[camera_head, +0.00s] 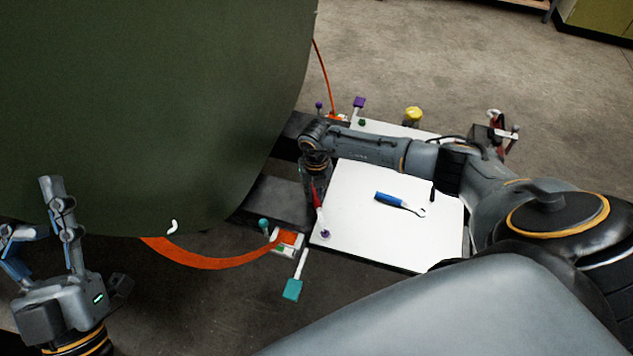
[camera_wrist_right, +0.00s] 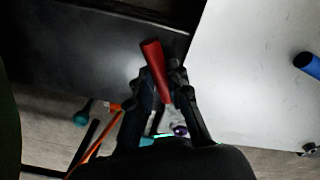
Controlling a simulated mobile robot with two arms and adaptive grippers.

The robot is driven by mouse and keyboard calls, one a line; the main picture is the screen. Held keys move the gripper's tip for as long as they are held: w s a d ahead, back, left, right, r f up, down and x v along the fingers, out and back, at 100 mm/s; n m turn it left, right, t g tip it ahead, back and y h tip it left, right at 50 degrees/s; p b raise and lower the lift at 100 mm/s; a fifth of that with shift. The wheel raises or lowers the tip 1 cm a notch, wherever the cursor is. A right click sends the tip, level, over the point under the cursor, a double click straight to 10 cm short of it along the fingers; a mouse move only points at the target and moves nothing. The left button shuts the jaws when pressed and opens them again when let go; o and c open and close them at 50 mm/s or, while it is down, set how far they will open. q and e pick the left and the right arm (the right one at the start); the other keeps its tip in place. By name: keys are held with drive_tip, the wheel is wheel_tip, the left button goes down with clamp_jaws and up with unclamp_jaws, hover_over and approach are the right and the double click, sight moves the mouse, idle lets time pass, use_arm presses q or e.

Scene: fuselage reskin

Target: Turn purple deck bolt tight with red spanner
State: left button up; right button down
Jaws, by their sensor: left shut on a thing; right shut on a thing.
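A red spanner (camera_head: 318,203) is held in my right gripper (camera_head: 316,186), over the left edge of the white deck. In the right wrist view the red handle (camera_wrist_right: 152,58) sticks out past the two fingers (camera_wrist_right: 168,90), which are shut on the spanner. Its metal end is at the purple deck bolt (camera_wrist_right: 180,130), which shows in the head view (camera_head: 325,233) near the deck's front left corner. I cannot tell how well the jaw sits on the bolt. My left gripper (camera_head: 45,225) is at the lower edge of the green skin panel (camera_head: 150,110), and seems shut on it.
A blue-handled spanner (camera_head: 392,199) lies on the white deck (camera_head: 360,230). Teal-ended tools (camera_head: 292,289) and an orange strap (camera_head: 205,258) are at the front left. Purple and yellow knobs (camera_head: 413,113) stand along the back edge. The deck's front right is clear.

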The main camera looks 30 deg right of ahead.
sight(89, 223)
use_arm(q)
drive_tip(key=shift+f, duration=0.2)
use_arm(e)
drive_tip(key=shift+w+a, duration=0.1)
drive_tip(key=shift+a, duration=0.2)
use_arm(q)
drive_tip(key=shift+w+d+r+g+p, duration=0.1)
drive_tip(key=shift+w+d+g+p, duration=0.15)
drive_tip(key=shift+g+p, duration=0.4)
use_arm(e)
drive_tip(key=shift+s+d, duration=0.2)
drive_tip(key=shift+d, duration=0.25)
idle(0.4)
